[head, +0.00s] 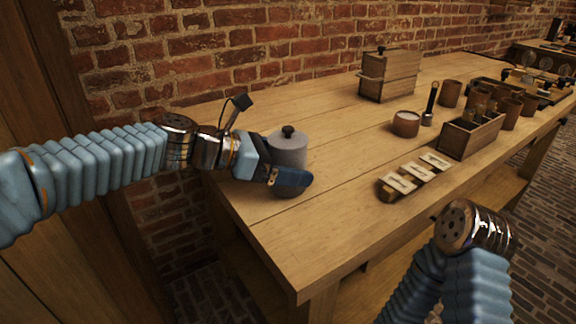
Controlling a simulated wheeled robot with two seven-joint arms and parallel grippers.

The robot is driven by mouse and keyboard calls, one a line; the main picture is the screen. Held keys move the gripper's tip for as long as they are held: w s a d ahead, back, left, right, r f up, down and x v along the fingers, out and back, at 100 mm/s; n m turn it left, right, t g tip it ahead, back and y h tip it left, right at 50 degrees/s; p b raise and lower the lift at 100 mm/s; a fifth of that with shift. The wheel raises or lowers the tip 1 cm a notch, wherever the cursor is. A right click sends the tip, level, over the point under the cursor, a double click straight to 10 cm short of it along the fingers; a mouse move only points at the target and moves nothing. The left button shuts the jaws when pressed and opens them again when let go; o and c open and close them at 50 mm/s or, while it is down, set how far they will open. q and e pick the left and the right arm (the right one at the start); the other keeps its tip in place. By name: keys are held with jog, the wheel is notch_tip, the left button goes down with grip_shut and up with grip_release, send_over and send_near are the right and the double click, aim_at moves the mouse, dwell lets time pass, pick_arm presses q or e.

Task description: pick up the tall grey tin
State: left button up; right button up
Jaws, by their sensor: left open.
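The tall grey tin (289,150) stands upright near the left end of the wooden table. It has a dark knob on its lid. My left gripper (294,179) is at the tin, in front of its lower middle as seen from the head, and hides part of it. The left jaws are open; I cannot tell whether a finger touches the tin. My right arm (470,240) shows at the lower right, but its gripper fingers cannot be seen.
The wooden table (290,240) has free room in front of the tin. A wooden box with a knob (389,76) stands at the back. A board with pale pieces (414,176), a small round pot (405,124), and an open wooden box (470,136) sit to the right. A brick wall (200,50) runs behind.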

pick_arm(q)
jog(key=shift+d, duration=0.1)
jog(key=shift+c, duration=0.5)
jog(key=c, duration=1)
